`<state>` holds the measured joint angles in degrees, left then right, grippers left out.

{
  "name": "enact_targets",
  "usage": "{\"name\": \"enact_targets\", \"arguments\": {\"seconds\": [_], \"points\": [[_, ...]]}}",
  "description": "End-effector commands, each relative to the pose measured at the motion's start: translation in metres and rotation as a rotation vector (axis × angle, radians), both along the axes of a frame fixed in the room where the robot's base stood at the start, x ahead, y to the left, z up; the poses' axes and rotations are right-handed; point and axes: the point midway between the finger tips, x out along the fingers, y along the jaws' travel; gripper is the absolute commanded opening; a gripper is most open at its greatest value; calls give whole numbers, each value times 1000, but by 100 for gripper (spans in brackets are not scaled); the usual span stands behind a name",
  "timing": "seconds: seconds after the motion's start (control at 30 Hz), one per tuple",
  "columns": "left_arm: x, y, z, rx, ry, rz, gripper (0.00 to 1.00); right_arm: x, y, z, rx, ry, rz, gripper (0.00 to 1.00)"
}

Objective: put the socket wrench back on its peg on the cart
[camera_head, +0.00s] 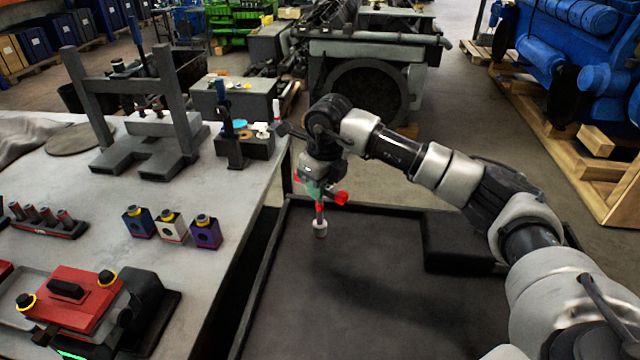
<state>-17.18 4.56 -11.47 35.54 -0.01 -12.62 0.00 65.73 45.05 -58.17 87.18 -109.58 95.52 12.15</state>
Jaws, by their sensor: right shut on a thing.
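My right gripper (318,188) points down over the dark cart top (380,290), near its left side. It is shut on the socket wrench, which shows as a red shaft with a grey socket-like end (320,229) hanging below the fingers. Red parts also show on both sides of the fingers. I cannot tell whether the lower end touches the cart top or hangs above it. I cannot make out a peg on the cart. My left gripper is out of view.
The grey workbench (200,285) on the left holds a press frame (130,110), blue, white and purple blocks (170,228), and a red fixture (70,300). A raised dark box (460,243) stands at the cart's right. A large engine (370,80) stands behind. The cart's middle is clear.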

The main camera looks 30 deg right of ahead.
Motion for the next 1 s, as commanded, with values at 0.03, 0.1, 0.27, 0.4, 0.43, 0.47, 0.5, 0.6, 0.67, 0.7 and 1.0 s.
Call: {"name": "enact_targets", "arguments": {"seconds": [0.03,0.1,0.27,0.4,0.43,0.47,0.5,0.6,0.67,0.7,1.0], "points": [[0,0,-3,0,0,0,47,0,0,-3,0,-1,0,0],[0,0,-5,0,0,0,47,0,0,-6,0,-1,0,0],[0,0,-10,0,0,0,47,0,0,-12,0,-1,0,0],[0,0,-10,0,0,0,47,0,0,-13,0,-2,0,27],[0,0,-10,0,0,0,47,0,0,-13,-1,-1,0,32],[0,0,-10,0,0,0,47,0,0,-13,0,-1,0,36],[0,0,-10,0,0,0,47,0,0,-13,0,-1,0,42],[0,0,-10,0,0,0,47,0,0,-13,0,-1,0,51],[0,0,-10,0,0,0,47,0,0,-13,0,0,0,51],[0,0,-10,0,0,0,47,0,0,-13,0,0,0,51],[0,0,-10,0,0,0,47,0,0,-14,0,1,0,80]]}}
